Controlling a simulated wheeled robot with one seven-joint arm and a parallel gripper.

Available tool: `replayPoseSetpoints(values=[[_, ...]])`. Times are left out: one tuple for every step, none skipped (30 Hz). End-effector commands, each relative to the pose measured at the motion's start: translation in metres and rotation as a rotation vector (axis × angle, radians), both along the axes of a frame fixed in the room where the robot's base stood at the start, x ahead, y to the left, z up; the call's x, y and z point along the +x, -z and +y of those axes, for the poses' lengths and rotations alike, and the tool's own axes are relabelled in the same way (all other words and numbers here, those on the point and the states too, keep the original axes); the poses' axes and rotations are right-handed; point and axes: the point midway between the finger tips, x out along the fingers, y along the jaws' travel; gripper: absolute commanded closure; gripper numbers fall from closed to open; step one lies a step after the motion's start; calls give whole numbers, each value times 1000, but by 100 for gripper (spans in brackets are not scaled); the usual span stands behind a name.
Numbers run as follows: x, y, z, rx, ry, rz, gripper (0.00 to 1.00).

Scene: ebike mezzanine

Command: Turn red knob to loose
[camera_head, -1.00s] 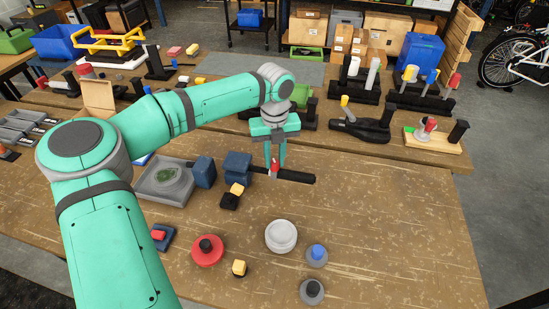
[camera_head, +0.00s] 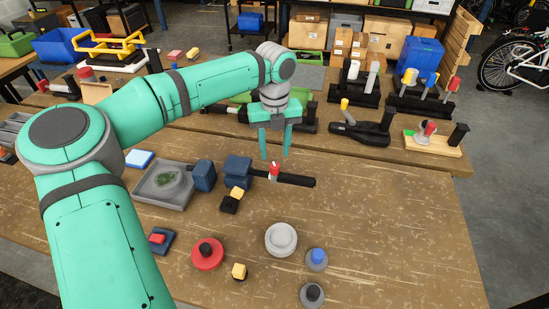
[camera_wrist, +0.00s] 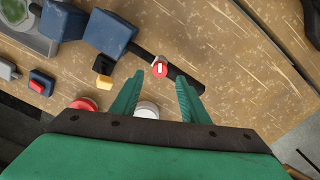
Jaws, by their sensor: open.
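A small red knob (camera_head: 274,170) with a white mark stands on a black bar (camera_head: 300,180) that extends from a dark blue block (camera_head: 238,166). In the wrist view the knob (camera_wrist: 160,69) shows its white line running roughly up and down the picture. My gripper (camera_head: 275,156) is open above the knob, fingers spread to either side and empty. In the wrist view my gripper (camera_wrist: 159,80) has the knob between and just beyond its fingertips, apart from both. Any loose or tight marking is too small to read.
A red disc with a black centre (camera_head: 208,254), a white round dial (camera_head: 281,237) and a blue-topped knob (camera_head: 317,257) stand nearer the front. A grey tray (camera_head: 164,199) is left of the blue block. The right part of the table is clear.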

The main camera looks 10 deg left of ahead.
Motion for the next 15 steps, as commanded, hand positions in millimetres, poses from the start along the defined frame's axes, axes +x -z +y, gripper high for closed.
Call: replayPoseSetpoints(values=[[1, -10, 1, 1, -1, -3, 59], [1, -16, 1, 1, -1, -3, 59], [1, -22, 1, 2, -1, -1, 59], [0, -26, 1, 2, -1, -1, 59], [1, -31, 1, 2, -1, -1, 59], [1, -36, 1, 1, 0, -2, 59], [1, -39, 0, 1, 0, -2, 59], [0, -42, 0, 0, 0, -2, 59], [0, -45, 0, 0, 0, -1, 59], [0, -47, 0, 0, 0, -1, 59], [0, -48, 0, 0, 0, 0, 59], [0, -50, 0, 0, 0, 0, 59], [0, -51, 0, 0, 0, 0, 59], [0, -51, 0, 0, 0, 0, 59], [0, -51, 0, 0, 0, 0, 59]])
